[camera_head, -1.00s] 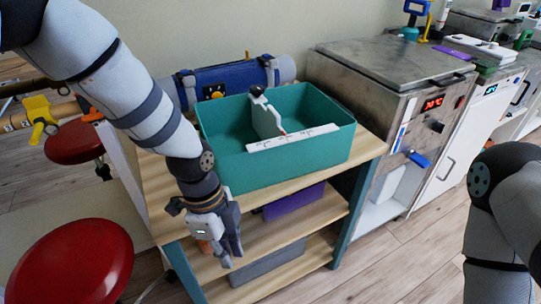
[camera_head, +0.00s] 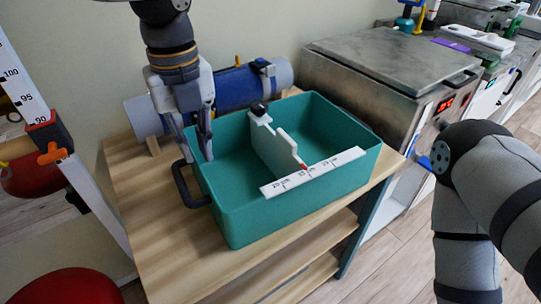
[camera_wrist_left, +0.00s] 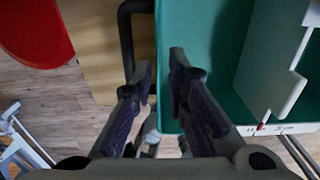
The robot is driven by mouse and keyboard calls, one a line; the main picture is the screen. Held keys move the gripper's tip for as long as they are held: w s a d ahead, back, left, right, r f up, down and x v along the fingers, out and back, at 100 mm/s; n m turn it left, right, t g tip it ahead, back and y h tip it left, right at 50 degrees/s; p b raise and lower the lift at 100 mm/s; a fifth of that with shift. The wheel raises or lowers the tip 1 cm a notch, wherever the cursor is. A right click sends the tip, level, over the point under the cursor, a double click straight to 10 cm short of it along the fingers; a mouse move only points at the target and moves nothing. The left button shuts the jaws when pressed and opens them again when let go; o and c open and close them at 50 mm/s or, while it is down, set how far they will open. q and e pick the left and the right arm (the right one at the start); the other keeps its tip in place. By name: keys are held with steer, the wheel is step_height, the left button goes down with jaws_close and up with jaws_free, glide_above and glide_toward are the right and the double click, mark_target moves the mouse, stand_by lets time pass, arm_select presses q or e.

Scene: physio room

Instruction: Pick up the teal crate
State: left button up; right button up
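The teal crate (camera_head: 235,222) stands on the wooden top of a shelf unit, with a dark handle (camera_head: 180,187) on its left side. A white measuring device (camera_head: 275,148) with a ruled bar lies in it, the bar across the front rim. My left gripper (camera_head: 195,155) points down at the crate's left wall, one finger outside and one inside. In the left wrist view the fingers (camera_wrist_left: 161,62) are apart, with the teal wall's edge (camera_wrist_left: 160,110) between them; contact cannot be told. My right arm shows at the right, but its gripper is out of view.
A blue-and-grey roll (camera_head: 235,88) lies behind the crate. A metal cabinet (camera_head: 385,65) stands close on the right. A height scale (camera_head: 30,90) and red stools (camera_head: 65,287) are on the left. The wooden top (camera_head: 150,235) is bare at the front left.

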mark_target(204, 187)
arm_select(q)
steer(key=f, duration=1)
steer(key=shift+s, duration=0.35)
steer(key=shift+r, duration=0.1)
jaws_close()
steer(key=shift+w+r, duration=0.1)
